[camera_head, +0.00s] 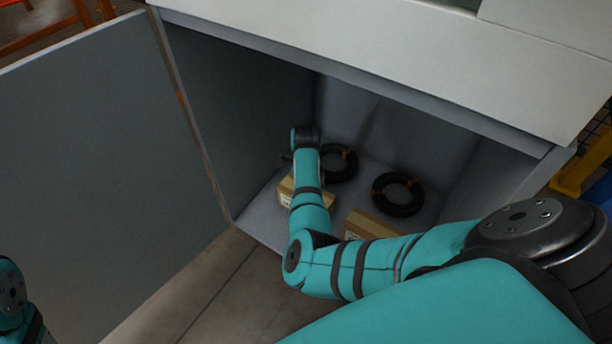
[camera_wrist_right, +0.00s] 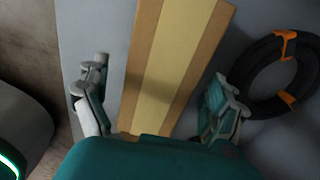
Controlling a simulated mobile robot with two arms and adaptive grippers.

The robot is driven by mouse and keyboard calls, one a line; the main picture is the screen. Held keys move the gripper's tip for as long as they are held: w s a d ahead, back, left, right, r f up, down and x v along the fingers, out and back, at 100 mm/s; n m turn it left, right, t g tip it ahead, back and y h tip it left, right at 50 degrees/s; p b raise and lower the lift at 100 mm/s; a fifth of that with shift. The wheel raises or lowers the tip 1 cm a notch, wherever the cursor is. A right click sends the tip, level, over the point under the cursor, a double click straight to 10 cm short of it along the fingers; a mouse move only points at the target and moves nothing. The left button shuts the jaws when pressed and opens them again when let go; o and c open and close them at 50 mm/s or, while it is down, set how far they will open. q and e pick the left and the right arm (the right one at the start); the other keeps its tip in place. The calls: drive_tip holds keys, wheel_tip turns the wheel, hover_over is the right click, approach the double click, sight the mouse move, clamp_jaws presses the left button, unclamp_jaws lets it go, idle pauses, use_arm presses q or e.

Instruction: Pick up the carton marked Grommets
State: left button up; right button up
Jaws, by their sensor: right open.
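Two tan cartons lie on the cabinet floor in the head view: a left carton (camera_head: 286,190), partly behind my right forearm, and a right carton (camera_head: 371,223), partly behind my arm. I cannot read a marking on either, so I cannot tell which is Grommets. In the right wrist view my right gripper (camera_wrist_right: 160,82) is open, one finger on each side of a carton (camera_wrist_right: 182,45) with a paler band along its top. I see a gap beside each finger. My left gripper is out of view.
The cabinet's grey door (camera_head: 95,170) stands open at the left. Two black coils with orange ties, a rear one (camera_head: 341,163) and a right one (camera_head: 398,194), lie by the cartons. One coil (camera_wrist_right: 270,75) is close to the right finger. Cabinet walls enclose the space.

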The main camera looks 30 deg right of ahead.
drive_tip(key=c, duration=1.5)
drive_tip(key=shift+r, duration=0.15)
